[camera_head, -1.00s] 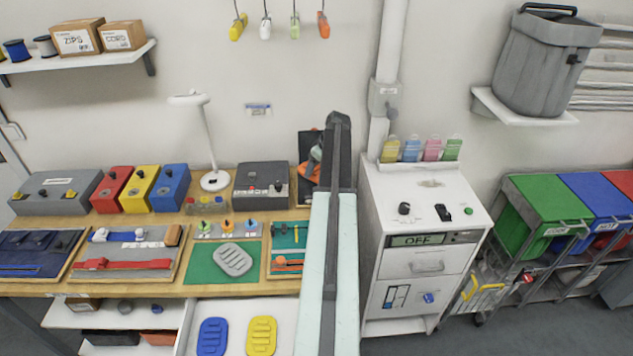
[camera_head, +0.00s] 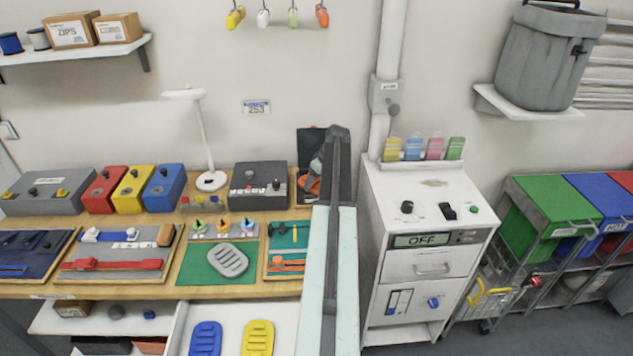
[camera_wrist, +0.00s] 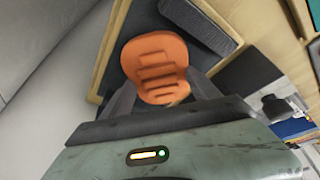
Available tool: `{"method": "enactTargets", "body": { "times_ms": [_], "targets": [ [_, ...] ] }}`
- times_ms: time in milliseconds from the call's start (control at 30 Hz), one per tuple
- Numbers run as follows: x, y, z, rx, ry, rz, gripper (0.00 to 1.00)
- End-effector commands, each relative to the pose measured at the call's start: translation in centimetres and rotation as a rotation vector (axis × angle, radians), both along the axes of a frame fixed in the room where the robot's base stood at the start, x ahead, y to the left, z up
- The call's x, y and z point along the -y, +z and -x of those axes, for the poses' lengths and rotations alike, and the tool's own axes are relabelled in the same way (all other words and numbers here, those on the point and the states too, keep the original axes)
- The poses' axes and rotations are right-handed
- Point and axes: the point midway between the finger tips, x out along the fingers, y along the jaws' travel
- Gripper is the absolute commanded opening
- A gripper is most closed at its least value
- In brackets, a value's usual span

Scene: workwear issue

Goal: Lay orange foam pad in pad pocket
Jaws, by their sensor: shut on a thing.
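The orange foam pad (camera_wrist: 152,62) has raised ribs and sits between the two fingers of my gripper (camera_wrist: 160,88), which is shut on it. In the wrist view it is over a dark surface with raised edges; I cannot tell whether it touches that surface. I cannot tell for certain which part is the pad pocket.
A grey ribbed pad (camera_head: 228,260) lies on a green mat (camera_head: 197,268). A blue pad (camera_head: 205,338) and a yellow pad (camera_head: 258,338) lie in the open drawer below. A dark grey box (camera_head: 258,178) stands left of the panel. A white cabinet (camera_head: 425,270) stands right of my arm.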

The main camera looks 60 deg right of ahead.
Motion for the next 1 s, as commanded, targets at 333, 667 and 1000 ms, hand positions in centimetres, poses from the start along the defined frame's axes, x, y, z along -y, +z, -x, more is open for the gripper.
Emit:
{"method": "enactTargets", "body": {
  "times_ms": [333, 667, 1000],
  "targets": [
    [0.0, 0.0, -0.1, 0.000, 0.001, 0.000, 0.92],
    [-0.2, 2.6, 0.6, 0.000, 0.000, 0.000, 0.92],
    [-0.8, 9.9, 3.4, 0.000, 0.000, -0.001, 0.92]
  ]
}}
